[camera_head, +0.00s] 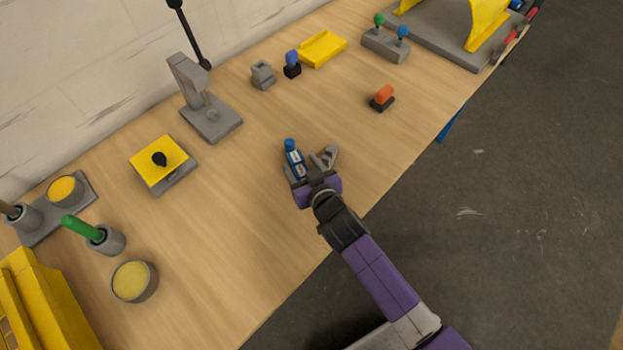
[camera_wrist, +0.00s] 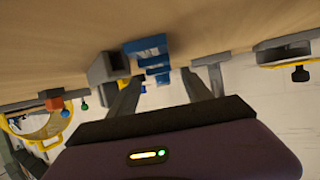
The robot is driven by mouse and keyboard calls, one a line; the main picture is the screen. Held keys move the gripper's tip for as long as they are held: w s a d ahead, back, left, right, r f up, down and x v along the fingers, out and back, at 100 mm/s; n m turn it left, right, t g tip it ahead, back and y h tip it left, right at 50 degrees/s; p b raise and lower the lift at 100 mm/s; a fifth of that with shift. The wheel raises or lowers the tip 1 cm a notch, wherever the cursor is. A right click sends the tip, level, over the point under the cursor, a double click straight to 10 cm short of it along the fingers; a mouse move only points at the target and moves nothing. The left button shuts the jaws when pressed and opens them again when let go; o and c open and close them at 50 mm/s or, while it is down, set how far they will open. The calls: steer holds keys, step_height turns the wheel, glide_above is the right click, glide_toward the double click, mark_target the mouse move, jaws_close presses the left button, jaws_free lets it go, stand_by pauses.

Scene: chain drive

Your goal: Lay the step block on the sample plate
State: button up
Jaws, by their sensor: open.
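A blue stepped block with pale bands, apparently the step block (camera_head: 294,158), is at the mouth of my gripper (camera_head: 311,165), nearer its left finger. My gripper is open, low over the bench. In the wrist view the blue block (camera_wrist: 148,47) shows just beyond the spread fingers (camera_wrist: 160,82); I cannot tell whether either finger touches it. Which item is the sample plate is not clear. A grey upright stand with a flat base plate (camera_head: 213,126) is at the upper left, and a yellow square with a black knob (camera_head: 147,166) lies on a grey base.
A grey slotted block (camera_head: 262,76), a small blue-and-black piece (camera_head: 292,66) and a yellow tray (camera_head: 322,49) stand at the back. An orange-and-black piece (camera_head: 382,97) is right of my gripper. Cups and a green-handled tool (camera_head: 83,229) are at left. Bare wood surrounds my gripper.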

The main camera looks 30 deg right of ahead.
steer(key=b+v, duration=0.1)
steer(key=v, duration=0.7)
